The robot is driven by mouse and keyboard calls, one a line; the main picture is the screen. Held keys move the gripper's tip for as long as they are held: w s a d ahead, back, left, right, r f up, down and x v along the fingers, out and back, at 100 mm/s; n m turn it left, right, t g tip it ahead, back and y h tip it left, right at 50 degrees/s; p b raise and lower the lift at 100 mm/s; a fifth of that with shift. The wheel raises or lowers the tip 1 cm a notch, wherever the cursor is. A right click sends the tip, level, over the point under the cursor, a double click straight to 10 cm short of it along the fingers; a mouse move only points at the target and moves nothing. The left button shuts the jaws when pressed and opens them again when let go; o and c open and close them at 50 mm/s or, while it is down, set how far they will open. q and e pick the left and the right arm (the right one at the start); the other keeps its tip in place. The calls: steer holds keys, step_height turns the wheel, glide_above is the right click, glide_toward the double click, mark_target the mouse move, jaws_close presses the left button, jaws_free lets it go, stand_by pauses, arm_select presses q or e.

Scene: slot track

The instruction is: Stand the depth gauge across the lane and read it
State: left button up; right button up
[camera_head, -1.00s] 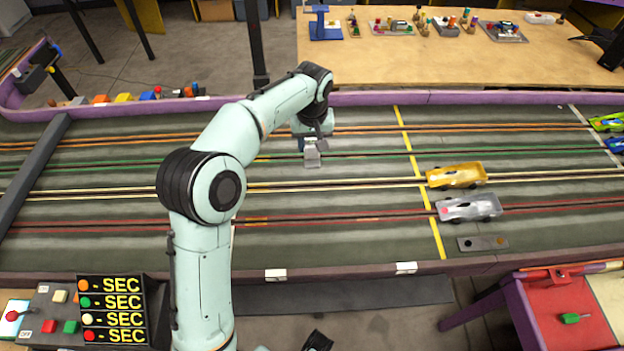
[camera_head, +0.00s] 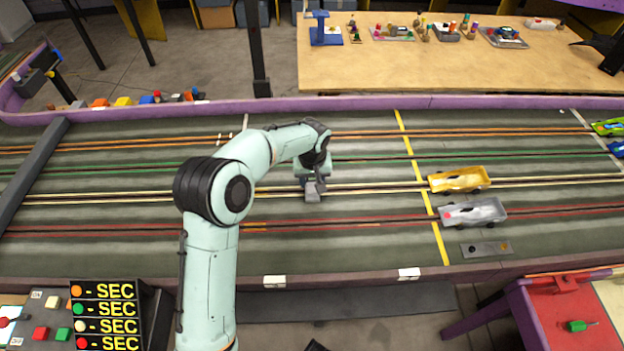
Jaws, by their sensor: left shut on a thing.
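My left gripper (camera_head: 313,181) is shut on a small grey block (camera_head: 313,193), which looks like the depth gauge. The gripper points down, with the block at its lower end over the cream lane (camera_head: 370,188) of the slot track. I cannot tell whether the block touches the track. The gripper and my arm hide part of the lanes behind them. My right gripper is not clearly seen; only a small dark tip shows at the bottom edge.
A gold car (camera_head: 460,180) and a silver car (camera_head: 473,212) stand right of the yellow cross line (camera_head: 415,185). A dark grey bar (camera_head: 35,170) crosses the track at left. The display board (camera_head: 105,318) stands at lower left. The lanes between gripper and yellow line are clear.

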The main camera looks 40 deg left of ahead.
mark_target(312, 183)
arm_select(q)
steer(key=o, duration=1.1)
steer(key=shift+o, duration=0.2)
step_height(312, 183, up, 12)
steer(key=s+d+p, duration=0.1)
steer(key=shift+s, duration=0.2)
